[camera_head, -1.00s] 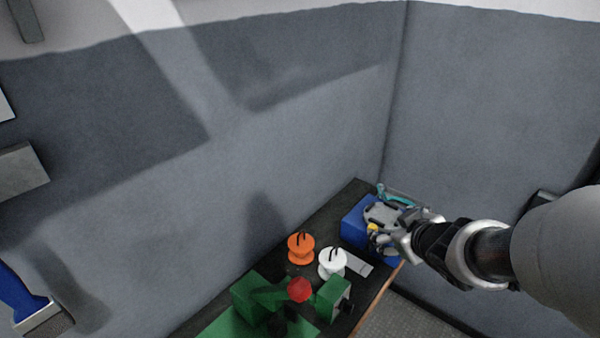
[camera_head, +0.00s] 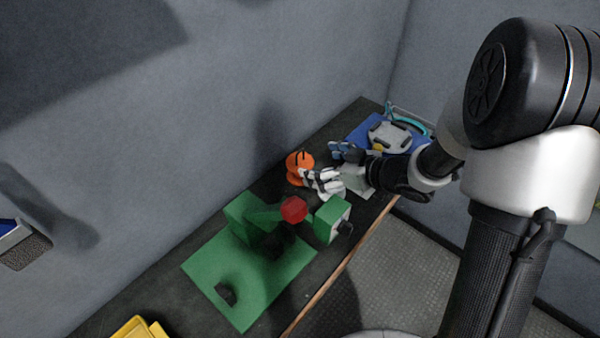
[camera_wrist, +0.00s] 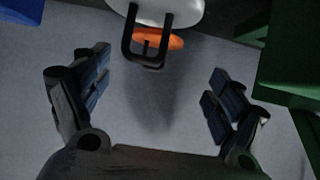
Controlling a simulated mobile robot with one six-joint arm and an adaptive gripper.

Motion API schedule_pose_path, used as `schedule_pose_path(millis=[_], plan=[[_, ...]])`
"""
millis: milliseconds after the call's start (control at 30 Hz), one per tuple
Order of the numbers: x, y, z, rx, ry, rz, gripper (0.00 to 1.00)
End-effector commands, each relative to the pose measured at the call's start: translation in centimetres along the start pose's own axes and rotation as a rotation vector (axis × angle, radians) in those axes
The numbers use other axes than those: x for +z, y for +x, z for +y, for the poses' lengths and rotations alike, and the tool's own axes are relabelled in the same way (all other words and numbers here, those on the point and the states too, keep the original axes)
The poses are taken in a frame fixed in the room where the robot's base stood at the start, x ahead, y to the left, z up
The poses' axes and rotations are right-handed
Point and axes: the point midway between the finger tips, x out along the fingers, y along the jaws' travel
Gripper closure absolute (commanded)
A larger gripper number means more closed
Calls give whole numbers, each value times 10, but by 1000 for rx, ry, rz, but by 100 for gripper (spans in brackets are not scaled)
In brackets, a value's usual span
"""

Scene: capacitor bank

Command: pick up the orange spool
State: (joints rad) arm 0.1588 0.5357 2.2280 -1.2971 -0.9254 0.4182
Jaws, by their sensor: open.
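The orange spool (camera_head: 297,161) stands on the dark bench near the wall in the head view, with a dark handle on top. My gripper (camera_head: 327,167) is to the right of the orange spool in the head view and partly covers the white spool. In the wrist view its two fingers (camera_wrist: 157,94) are spread apart with nothing between them. The white spool and its black loop handle are at top centre, past the fingertips.
A green vise-like fixture (camera_head: 240,212) with a red knob (camera_head: 293,209) stands on a green plate (camera_head: 205,268) close to the spools. A blue box (camera_head: 363,130) is behind my gripper. A yellow object (camera_head: 132,328) is at the bottom left.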

Motion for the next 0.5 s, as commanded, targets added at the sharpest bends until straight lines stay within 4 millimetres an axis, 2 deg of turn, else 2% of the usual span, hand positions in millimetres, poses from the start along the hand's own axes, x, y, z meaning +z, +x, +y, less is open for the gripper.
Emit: schedule_pose_path(millis=[33,100,333,500], plan=[[2,10,-1,-3,-2,0,13],[1,16,0,-1,-2,1,13],[0,32,2,0,-3,0,13],[-1,59,7,-1,-3,0,13]])
